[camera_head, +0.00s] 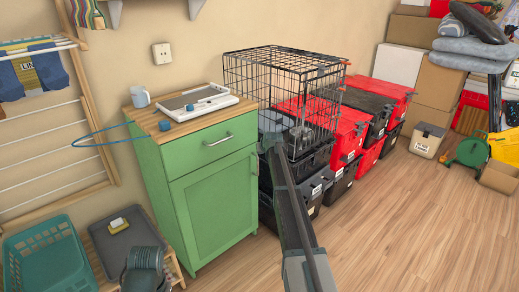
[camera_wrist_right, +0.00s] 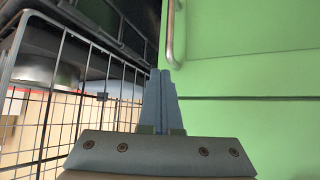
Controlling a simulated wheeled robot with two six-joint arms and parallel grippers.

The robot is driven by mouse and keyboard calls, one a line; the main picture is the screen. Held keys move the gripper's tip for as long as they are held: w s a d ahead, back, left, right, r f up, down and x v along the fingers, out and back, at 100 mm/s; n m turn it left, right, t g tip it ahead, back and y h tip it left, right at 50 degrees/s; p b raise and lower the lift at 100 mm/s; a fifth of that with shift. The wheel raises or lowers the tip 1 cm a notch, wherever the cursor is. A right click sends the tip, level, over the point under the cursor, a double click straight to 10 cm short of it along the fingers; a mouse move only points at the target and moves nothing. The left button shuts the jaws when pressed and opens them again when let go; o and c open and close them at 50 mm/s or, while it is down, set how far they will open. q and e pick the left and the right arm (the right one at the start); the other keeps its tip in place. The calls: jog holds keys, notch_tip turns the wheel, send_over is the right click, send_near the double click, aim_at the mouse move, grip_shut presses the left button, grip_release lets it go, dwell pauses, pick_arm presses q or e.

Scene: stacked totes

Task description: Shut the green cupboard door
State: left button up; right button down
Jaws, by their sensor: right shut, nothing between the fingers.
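The green cupboard (camera_head: 210,160) stands against the wall, with a drawer on top and its green door (camera_head: 215,205) below. The door looks flush with the front, or nearly so; I see no clear gap. A small door handle (camera_head: 256,165) sits at its upper right edge. My right gripper (camera_wrist_right: 161,72) is shut and empty, with its fingertips pointing along the green front. In the head view my right arm reaches up just right of the cupboard, beside the wire cage. Whether the fingers touch the door, I cannot tell. My left gripper is not in view.
A wire cage (camera_head: 285,80) stands on stacked black and red totes (camera_head: 345,135) right of the cupboard. A mug (camera_head: 140,97) and a white tray (camera_head: 200,102) are on its wooden top. A teal basket (camera_head: 50,260) is at lower left. The wooden floor (camera_head: 400,220) in front is clear.

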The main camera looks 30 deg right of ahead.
pick_arm(q)
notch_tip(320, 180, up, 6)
jog(key=p, duration=0.4)
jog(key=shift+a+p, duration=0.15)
jog(key=shift+p, duration=0.2)
pick_arm(e)
jog(key=s+d+r, duration=0.2)
jog(key=s+r, duration=0.4)
jog(key=shift+s, duration=0.35)
jog(key=shift+r, duration=0.1)
